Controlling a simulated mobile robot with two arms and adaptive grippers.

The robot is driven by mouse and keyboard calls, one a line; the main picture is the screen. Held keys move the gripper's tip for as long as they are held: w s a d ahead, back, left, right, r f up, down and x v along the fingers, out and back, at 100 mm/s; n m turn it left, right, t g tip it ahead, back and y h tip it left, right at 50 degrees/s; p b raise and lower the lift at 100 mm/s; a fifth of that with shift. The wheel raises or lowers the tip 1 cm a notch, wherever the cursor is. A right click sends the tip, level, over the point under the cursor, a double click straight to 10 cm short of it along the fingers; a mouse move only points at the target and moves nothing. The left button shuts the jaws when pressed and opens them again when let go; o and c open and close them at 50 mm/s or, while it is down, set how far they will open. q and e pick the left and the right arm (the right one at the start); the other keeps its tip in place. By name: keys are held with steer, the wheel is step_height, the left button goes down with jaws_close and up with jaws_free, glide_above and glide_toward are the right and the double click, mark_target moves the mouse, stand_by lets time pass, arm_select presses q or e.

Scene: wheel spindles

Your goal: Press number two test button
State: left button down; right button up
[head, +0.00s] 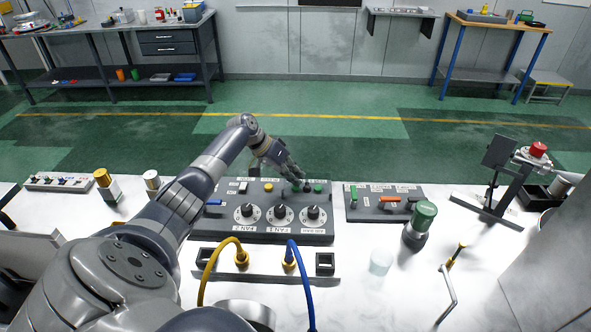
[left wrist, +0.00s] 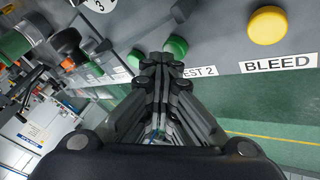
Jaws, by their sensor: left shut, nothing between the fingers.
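The control panel (head: 225,222) lies on the white table, with a yellow button, green buttons and three dials. In the left wrist view a green button (left wrist: 176,46) sits beside a label reading "EST 2", its first letter hidden. My left gripper (left wrist: 160,62) is shut and empty, its fingertips just below that button; I cannot tell whether they touch it. In the head view the left gripper (head: 297,181) is over the far edge of the panel, by the green buttons. Another green button (left wrist: 134,58) is to the left. My right gripper is not in view.
The yellow BLEED button (left wrist: 268,25) is beside the "EST 2" label. A smaller panel (head: 384,215) with green and orange handles lies to the right, near a green-topped cylinder (head: 421,222). A stand with a red button (head: 538,150) is farther right. Blue and yellow cables rise in front.

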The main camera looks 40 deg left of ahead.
arm_select(q)
steer(key=shift+d+r, duration=0.1)
step_height(320, 180, up, 5)
steer(key=p, duration=0.4)
steer(key=shift+r, duration=0.2)
steer(key=shift+f, duration=0.1)
